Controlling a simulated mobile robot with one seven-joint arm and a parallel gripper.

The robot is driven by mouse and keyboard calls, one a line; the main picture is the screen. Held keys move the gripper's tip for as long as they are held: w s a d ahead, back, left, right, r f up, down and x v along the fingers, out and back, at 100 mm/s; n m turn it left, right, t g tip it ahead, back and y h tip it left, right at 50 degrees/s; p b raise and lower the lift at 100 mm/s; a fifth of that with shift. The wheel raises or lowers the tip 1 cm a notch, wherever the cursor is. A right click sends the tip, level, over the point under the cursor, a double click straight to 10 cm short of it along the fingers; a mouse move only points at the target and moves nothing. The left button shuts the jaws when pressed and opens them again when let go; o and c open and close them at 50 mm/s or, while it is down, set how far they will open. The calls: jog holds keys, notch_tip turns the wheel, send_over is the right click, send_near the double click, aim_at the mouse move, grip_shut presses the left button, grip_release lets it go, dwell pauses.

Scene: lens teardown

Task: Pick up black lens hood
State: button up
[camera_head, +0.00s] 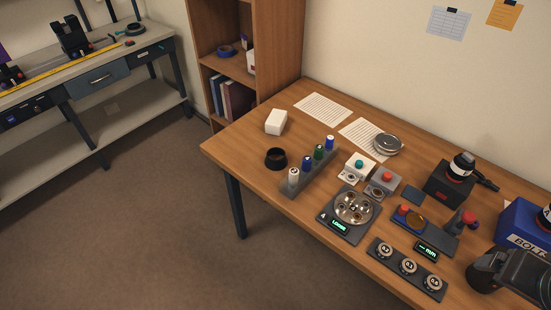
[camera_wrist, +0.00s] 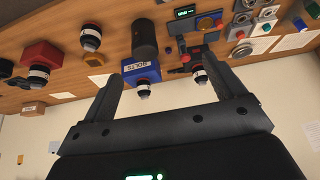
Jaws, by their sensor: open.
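A short black open ring, which looks like the black lens hood (camera_head: 276,158), stands on the wooden table near its left front edge, left of the grey bottle rack. I cannot make it out in the wrist view. My gripper (camera_wrist: 160,72) is open in the wrist view, its two dark fingers spread with nothing held between them. Beyond the fingers are a blue BOLTS box (camera_wrist: 141,72) and a dark cylinder (camera_wrist: 144,38). My gripper's fingers cannot be made out in the head view.
A grey rack (camera_head: 310,172) of several small bottles stands right of the hood. A white box (camera_head: 276,121) is behind it. A round-dish device (camera_head: 352,210), a row of knobs (camera_head: 407,268) and a blue box (camera_head: 525,226) crowd the right. Bare wood surrounds the hood's left side.

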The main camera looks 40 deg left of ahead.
jog(key=shift+o, duration=0.4)
jog(key=w+a+r+n+g+y, duration=0.1)
jog(key=w+a+r+n, duration=0.15)
jog(key=w+a, duration=0.9)
jog(key=n+g+y, duration=0.1)
jog(key=n+g, duration=0.1)
jog(key=n, duration=0.5)
send_over(276, 154)
jog(key=s+d, duration=0.4)
jog(key=shift+m, duration=0.25)
notch_tip(276, 154, down, 26)
jog(key=shift+a+r, duration=0.15)
jog(key=shift+r, duration=0.1)
jog(key=shift+a+x, duration=0.1)
jog(key=shift+x, duration=1.25)
jog(key=shift+a+x, duration=0.15)
jog(key=shift+x, duration=1.2)
jog(key=shift+w, duration=0.1)
